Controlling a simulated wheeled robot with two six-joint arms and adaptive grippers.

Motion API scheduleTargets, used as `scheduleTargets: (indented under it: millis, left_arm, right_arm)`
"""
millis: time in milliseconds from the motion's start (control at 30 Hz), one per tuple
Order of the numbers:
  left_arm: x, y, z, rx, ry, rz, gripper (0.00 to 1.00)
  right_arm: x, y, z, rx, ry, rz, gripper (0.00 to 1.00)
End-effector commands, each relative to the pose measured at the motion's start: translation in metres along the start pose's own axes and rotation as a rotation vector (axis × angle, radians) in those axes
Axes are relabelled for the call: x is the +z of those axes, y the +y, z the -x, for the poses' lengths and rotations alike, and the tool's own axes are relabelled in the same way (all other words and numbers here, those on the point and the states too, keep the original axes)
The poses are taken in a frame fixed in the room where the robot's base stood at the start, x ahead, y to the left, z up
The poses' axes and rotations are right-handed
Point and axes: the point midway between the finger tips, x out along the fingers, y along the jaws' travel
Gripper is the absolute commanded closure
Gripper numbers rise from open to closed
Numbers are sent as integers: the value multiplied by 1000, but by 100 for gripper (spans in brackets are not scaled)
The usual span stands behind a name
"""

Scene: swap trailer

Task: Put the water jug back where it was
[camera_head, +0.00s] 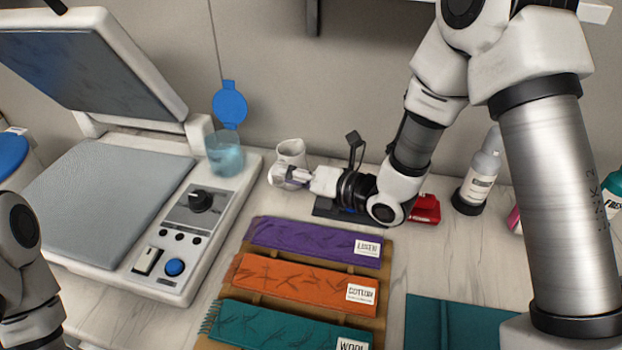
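A small white jug (291,149) is at the back of the counter, right of the press, close to the wall. It looks upright. My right gripper (292,176) reaches in from the right, with its fingertips at the jug's lower part. The fingers overlap the jug, and I cannot tell whether they are closed on it. The jug's base is partly hidden. Part of my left arm shows at the lower left edge, but its gripper is out of view.
A white press (160,262) with a raised lid stands left. A clear blue tank (224,155) with an open blue cap (230,103) sits at its back corner. Cloth samples (305,285) lie in front. A grey-white bottle (481,172) and red object (426,209) are right.

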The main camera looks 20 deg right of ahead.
Motion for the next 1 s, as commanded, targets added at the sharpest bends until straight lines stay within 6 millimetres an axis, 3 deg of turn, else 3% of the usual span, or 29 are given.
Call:
scheduleTargets:
  millis: [200, 333, 1000]
  left_arm:
    - [0, 0, 4, 0, 0, 0, 100]
    - [0, 0, 9, 0, 0, 0, 100]
    - [0, 0, 10, 0, 0, 0, 100]
  right_arm:
    - [2, 2, 55, 4, -6, -10, 63]
    - [2, 1, 72, 0, -3, -5, 63]
    - [0, 0, 79, 1, -1, -1, 63]
